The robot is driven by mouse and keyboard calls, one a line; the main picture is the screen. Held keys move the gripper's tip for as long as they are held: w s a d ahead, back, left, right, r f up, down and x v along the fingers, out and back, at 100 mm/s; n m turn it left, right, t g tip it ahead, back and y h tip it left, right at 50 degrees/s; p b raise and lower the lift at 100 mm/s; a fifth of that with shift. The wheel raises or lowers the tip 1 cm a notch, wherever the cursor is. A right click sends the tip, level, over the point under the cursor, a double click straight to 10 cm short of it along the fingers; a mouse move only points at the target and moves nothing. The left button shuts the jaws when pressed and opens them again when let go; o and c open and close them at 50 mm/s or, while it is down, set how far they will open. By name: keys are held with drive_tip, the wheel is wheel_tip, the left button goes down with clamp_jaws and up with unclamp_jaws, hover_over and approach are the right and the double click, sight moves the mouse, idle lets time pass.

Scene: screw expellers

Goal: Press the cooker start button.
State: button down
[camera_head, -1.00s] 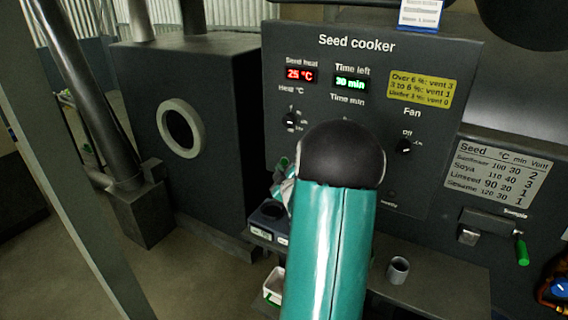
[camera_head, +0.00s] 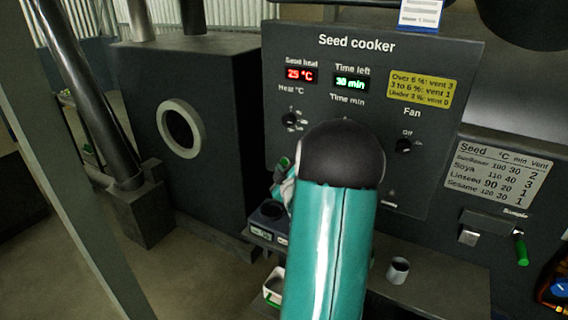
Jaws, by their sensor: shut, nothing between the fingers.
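The seed cooker panel (camera_head: 372,62) stands upright in front of me. Its red display (camera_head: 300,74) reads 25 °C and its green display (camera_head: 351,82) reads 30 min. A small round green button (camera_head: 284,162) shows at the panel's lower left, just above a white and teal part of my arm. I cannot read a label on it. My teal arm with its dark round joint covers the lower middle of the panel. My gripper's fingers are hidden behind the arm, so their distance from the button cannot be seen.
The heat knob (camera_head: 290,119) and fan knob (camera_head: 404,145) are on the panel. A shelf (camera_head: 440,276) below holds a small grey cup (camera_head: 398,270). A dark box with a round opening (camera_head: 181,128) stands left.

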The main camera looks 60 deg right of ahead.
drive_tip(key=shift+d, duration=0.1)
idle(0.3)
drive_tip(key=shift+d, duration=0.35)
drive_tip(key=shift+d, duration=0.4)
idle(0.9)
drive_tip(key=shift+a, duration=0.8)
drive_tip(key=shift+s+a, duration=0.15)
drive_tip(key=shift+a, duration=1.1)
drive_tip(key=shift+s+a, duration=0.1)
drive_tip(key=shift+a, duration=1.15)
